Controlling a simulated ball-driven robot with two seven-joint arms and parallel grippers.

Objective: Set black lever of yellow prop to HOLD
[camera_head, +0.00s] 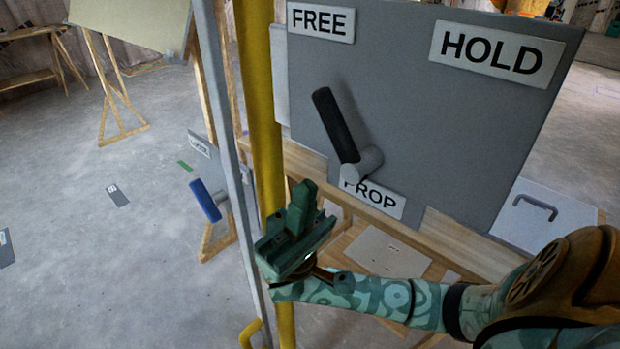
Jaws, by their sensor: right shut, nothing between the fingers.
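The black lever (334,124) is mounted on a grey panel (420,110). It leans up and to the left from its grey hub, toward the FREE label (321,21) and away from the HOLD label (498,54). The PROP label (372,199) is partly covered by the hub. The yellow prop (259,120) is the upright pole just left of the panel. My right gripper (302,205) is shut and empty, below and left of the lever, in front of the pole and apart from the lever. My left gripper is not in view.
A blue lever (205,201) on a smaller plate stands left of the pole beside a grey upright (232,150). A wooden rail (440,240) runs below the panel. A white plate with a handle (543,212) lies at the right. Open floor is at the left.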

